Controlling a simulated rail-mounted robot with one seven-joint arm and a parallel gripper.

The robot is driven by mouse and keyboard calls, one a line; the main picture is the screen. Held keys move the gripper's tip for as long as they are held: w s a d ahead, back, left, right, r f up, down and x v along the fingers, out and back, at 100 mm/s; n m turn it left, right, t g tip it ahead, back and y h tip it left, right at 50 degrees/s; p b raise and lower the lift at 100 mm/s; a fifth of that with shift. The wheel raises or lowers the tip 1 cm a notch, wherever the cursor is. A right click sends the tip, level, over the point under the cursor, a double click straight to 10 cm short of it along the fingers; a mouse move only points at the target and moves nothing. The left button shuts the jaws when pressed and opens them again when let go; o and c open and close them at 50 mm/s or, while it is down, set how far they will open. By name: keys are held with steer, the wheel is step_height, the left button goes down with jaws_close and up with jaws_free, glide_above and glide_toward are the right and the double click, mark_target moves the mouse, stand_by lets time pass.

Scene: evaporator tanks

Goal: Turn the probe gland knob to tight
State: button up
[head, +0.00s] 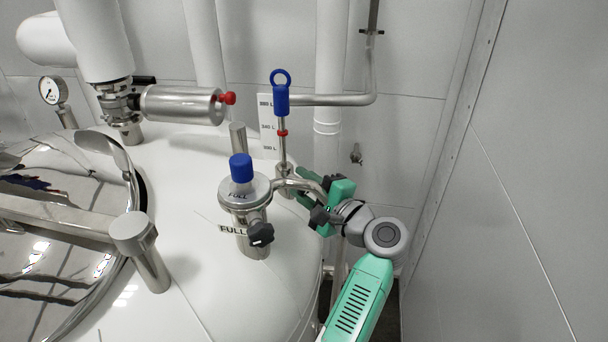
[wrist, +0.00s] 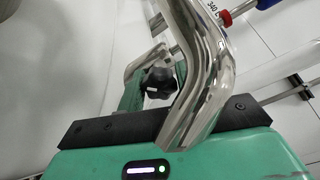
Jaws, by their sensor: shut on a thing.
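The probe has a blue ring handle (head: 281,95) on a thin metal rod with a red collar, standing upright in a small metal gland (head: 284,172) on the tank. In the head view, my gripper (head: 302,182) reaches in from the right at the gland, and its fingers hide the gland knob. In the wrist view, the black lobed gland knob (wrist: 158,82) sits between the green fingers of my gripper (wrist: 157,88), which is shut on it. A bent steel pipe (wrist: 205,65) crosses in front and hides part of the right finger. I cannot read the knob's setting.
A blue-capped fitting (head: 243,190) with a FULL label and its own black knob (head: 260,234) stands just left of my gripper. Its bent pipe runs close to the fingers. A white wall (head: 510,200) is at the right. A round tank lid (head: 60,225) lies left.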

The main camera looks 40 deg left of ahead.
steer(key=m, duration=0.3)
steer(key=shift+m+p, duration=0.3)
steer(key=shift+p, duration=0.1)
steer(key=shift+m, duration=1.7)
steer(key=o, duration=1)
steer(key=d, duration=0.2)
steer(key=d+b, duration=0.1)
steer(key=d, duration=0.2)
steer(key=d+b, duration=0.1)
steer(key=d, duration=0.1)
steer(key=shift+s+d, duration=0.4)
